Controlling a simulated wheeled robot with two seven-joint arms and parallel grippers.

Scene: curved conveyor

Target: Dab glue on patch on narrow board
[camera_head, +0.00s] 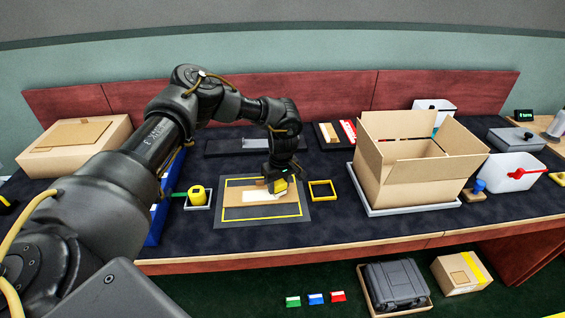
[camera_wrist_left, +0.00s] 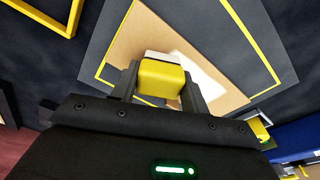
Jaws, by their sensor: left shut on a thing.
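My left gripper (camera_head: 277,180) is shut on a yellow block-like glue applicator (camera_head: 280,186), low over the right part of the work mat. In the left wrist view the applicator (camera_wrist_left: 161,80) sits between the fingers (camera_wrist_left: 160,88) with a pale end pointing away. A tan board (camera_head: 236,188) lies on the grey mat (camera_head: 303,211) inside a yellow outline. A white patch (camera_head: 258,198) lies on the board; it also shows in the left wrist view (camera_wrist_left: 204,76), partly behind the applicator. I cannot tell whether the applicator touches the board or patch. My right gripper is not in view.
An empty yellow frame (camera_head: 322,190) lies right of the mat. A small tray with a yellow item (camera_head: 197,194) stands left of it. A large open carton (camera_head: 412,172) is at right, a closed box (camera_head: 75,147) at far left.

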